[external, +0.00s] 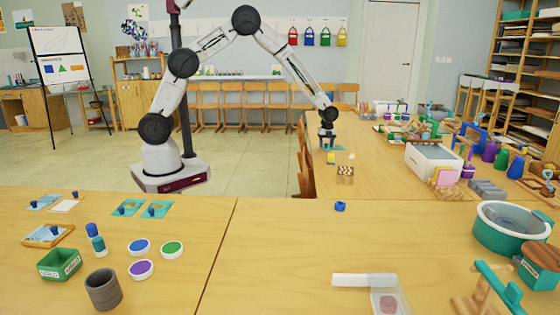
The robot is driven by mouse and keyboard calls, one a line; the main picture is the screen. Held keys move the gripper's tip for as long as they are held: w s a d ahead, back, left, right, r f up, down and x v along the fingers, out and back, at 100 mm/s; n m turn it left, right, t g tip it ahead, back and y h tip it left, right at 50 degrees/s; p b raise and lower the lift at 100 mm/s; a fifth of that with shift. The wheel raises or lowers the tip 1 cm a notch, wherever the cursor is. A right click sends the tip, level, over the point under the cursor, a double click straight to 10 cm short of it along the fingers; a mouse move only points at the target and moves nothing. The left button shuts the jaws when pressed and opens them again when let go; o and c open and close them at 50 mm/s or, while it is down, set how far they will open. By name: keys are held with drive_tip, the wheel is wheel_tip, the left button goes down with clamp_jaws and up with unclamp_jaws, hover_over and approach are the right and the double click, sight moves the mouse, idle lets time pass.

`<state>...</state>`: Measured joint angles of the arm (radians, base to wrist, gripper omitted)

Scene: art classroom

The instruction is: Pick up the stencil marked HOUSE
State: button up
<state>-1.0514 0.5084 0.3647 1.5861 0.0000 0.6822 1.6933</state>
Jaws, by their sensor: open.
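My gripper (328,141) is at the end of the raised arm, pointing down over the left end of the far table. It is open. A small flat teal piece (340,148) shows right at or below the fingertips; I cannot tell whether they touch it. Two flat teal pieces with dark blue knobs, a left one (130,207) and a right one (161,208), lie on the near table at the left. They look like stencils. No HOUSE marking is readable at this size, so I cannot tell which piece bears it.
Near my gripper are a yellow piece (331,158) and a checkered block (345,174). A white bin (433,162) and several coloured tools crowd the far table's right. The near table holds a green box (59,264), grey cup (103,289) and teal tub (511,228); its middle is mostly clear.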

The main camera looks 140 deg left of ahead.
drive_tip(key=shift+c, duration=0.4)
clamp_jaws()
drive_tip(key=shift+r, duration=0.1)
drive_tip(key=shift+r, duration=0.8)
wheel_tip(320, 180, up, 2)
drive_tip(key=shift+d, duration=0.1)
drive_tip(key=s+d, duration=0.2)
drive_tip(key=d, duration=0.2)
drive_tip(key=s+d, duration=0.3)
drive_tip(key=d, duration=0.2)
drive_tip(key=s+d+r, duration=0.1)
drive_tip(key=s+d, duration=0.2)
drive_tip(key=d, duration=0.1)
drive_tip(key=shift+s+d+r, duration=0.1)
drive_tip(key=shift+d, duration=0.2)
